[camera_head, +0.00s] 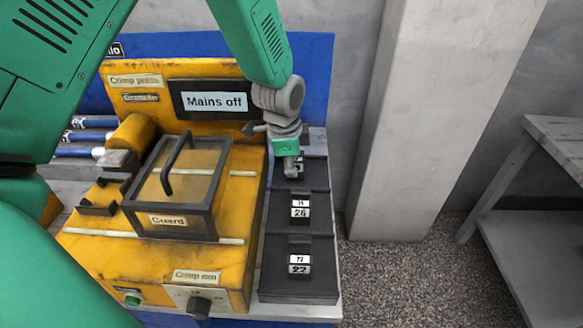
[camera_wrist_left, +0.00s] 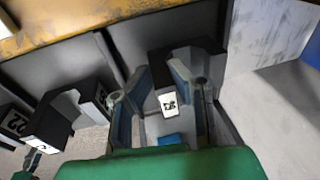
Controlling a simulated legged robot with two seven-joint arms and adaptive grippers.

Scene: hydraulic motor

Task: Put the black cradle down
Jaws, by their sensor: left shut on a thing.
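My left gripper (camera_head: 291,168) reaches down over the far compartment of the black rack (camera_head: 318,285), beside the yellow machine. It is shut on a black cradle, which shows in the left wrist view (camera_wrist_left: 185,54) between the two fingers, with a white number label facing the camera. In the head view the gripper mostly hides this cradle. The cradle is at or in the far compartment; I cannot tell whether it touches the floor there. Two similar black cradles, labelled 26 (camera_head: 300,196) and 22 (camera_head: 300,249), sit in the middle and near compartments. My right gripper is not in view.
The yellow crimp press (camera_head: 85,240) stands left of the rack, with a framed guard (camera_head: 185,228) and a "Mains off" display (camera_head: 213,102). Blue-handled tools (camera_head: 90,136) lie far left. A grey pillar (camera_head: 420,120) and grey table (camera_head: 550,220) stand right, with open floor between.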

